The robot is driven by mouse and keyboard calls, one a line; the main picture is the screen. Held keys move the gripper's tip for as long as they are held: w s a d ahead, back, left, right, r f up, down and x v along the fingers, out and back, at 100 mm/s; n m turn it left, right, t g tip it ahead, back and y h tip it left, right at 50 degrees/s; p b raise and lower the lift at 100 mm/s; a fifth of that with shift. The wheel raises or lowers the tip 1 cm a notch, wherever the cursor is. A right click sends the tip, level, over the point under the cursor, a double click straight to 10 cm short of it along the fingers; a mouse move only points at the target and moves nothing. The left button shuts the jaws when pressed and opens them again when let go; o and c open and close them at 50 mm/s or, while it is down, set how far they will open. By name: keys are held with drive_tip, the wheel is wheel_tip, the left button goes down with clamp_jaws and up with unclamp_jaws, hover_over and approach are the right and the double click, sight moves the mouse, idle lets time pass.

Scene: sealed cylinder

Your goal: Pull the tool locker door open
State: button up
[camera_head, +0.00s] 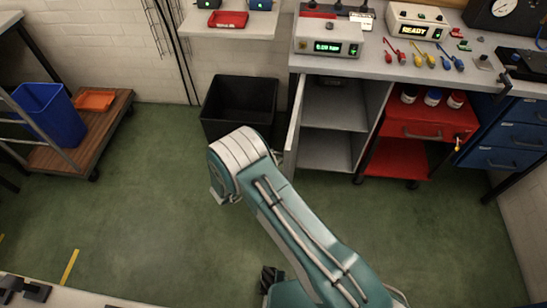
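A grey locker (325,153) with shelves stands under the workbench, right of centre. Its pale door (294,127) is at the left side of the opening, seen nearly edge-on and swung outward, so the shelves inside show. My teal and white arm (300,230) reaches up from the bottom right, and its bend lies just left of the door's lower part, overlapping it in the picture. Whether the arm touches the door cannot be told. My gripper cannot be made out; it seems hidden behind the arm.
A black bin (240,103) stands left of the door. A red tool cart (432,125) and blue drawers (505,135) are to the right. A wooden trolley (82,148) with a blue bin (50,113) is at far left. The green floor (130,220) at left is clear.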

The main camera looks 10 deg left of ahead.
drive_tip(key=shift+a, duration=0.1)
drive_tip(key=v, duration=1.2)
